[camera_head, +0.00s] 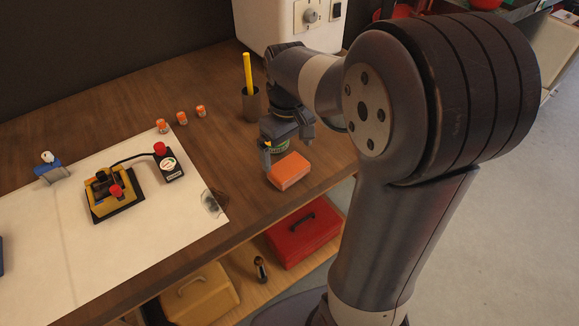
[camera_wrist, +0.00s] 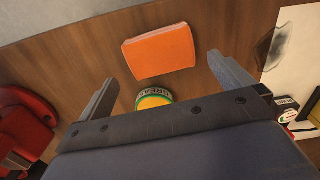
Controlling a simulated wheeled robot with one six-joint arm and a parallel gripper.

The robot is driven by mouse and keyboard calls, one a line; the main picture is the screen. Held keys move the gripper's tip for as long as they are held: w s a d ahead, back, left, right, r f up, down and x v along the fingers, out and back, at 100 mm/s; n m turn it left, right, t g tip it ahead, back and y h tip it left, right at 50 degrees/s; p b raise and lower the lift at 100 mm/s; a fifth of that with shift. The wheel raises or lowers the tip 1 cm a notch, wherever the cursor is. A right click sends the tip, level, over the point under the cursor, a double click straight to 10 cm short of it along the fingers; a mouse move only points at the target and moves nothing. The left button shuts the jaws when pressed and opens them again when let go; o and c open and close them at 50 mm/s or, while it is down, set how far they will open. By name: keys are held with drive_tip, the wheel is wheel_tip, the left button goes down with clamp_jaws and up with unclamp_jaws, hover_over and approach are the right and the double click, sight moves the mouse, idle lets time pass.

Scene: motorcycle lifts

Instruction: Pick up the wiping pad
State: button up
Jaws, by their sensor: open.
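The wiping pad looks to be the orange block (camera_head: 289,170) lying flat on the wooden bench near its front edge. It also shows in the wrist view (camera_wrist: 159,50), beyond the fingertips and roughly centred between them. My gripper (camera_head: 288,148) is open and empty, pointing down just behind the pad. In the wrist view the two fingers (camera_wrist: 163,72) stand wide apart, and the pad is clear of both.
A round green and yellow item (camera_wrist: 154,99) shows between my fingers, nearer the palm. A dark cup (camera_head: 251,104) with a yellow stick stands behind my gripper. A white sheet (camera_head: 70,250) with a dark smudge (camera_head: 213,203) lies left. A red toolbox (camera_head: 303,234) sits below.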

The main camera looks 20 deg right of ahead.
sight(289, 166)
drive_tip(key=shift+s+f, duration=0.2)
drive_tip(key=shift+f, duration=2.8)
drive_tip(key=shift+c, duration=0.6)
drive_tip(key=c, duration=0.6)
